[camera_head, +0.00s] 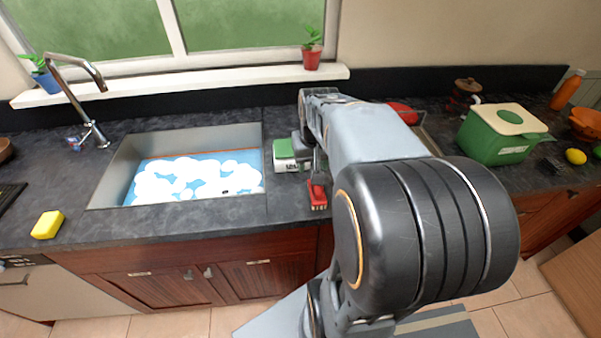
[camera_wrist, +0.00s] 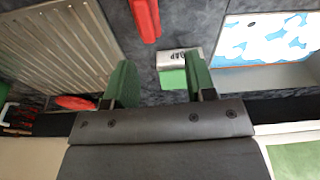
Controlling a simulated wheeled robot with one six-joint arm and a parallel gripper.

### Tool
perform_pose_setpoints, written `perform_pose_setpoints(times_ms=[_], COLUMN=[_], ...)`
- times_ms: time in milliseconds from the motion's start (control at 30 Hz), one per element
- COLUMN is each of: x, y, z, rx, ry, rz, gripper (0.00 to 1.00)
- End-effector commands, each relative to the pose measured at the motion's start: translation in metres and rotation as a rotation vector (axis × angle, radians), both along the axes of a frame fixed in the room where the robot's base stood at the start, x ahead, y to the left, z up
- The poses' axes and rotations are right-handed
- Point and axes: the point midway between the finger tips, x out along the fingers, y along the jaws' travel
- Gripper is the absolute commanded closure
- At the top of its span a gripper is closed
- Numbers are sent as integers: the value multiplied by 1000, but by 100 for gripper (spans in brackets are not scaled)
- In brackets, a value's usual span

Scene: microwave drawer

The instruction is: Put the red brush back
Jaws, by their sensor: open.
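The red brush (camera_head: 317,196) lies on the dark counter right of the sink, near the front edge. Part of it also shows at the top of the wrist view (camera_wrist: 145,18). My gripper (camera_wrist: 161,82) is open with its two green fingers apart, and nothing is held between them. The brush lies beyond the fingertips, apart from them. A white and green soap box (camera_head: 285,155) stands between sink and arm; it also shows near the right finger in the wrist view (camera_wrist: 178,66). In the head view my arm hides much of the gripper.
The sink (camera_head: 236,138) holds foamy water. A ribbed drain tray (camera_wrist: 68,40) and a red object (camera_head: 403,112) lie right of the soap, partly hidden by my arm. A green container (camera_head: 490,145) stands at the right. A yellow sponge (camera_head: 47,224) lies at the left.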

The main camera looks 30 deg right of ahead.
Motion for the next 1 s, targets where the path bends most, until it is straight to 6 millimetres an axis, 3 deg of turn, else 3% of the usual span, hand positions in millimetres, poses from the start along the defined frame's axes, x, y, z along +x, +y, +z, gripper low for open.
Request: perform_pose_setpoints(times_ms=[100, 200, 400, 567, 1000], x=[-10, -23, -46, -52, -51], y=[55, 92, 135, 143, 143], z=[12, 15, 14, 13, 13], rx=[-28, -39, -43, -43, -42], ry=[-72, -129, -208, -228, -226], rz=[132, 230, 359, 387, 385], gripper=[49, 49, 49, 49, 49])
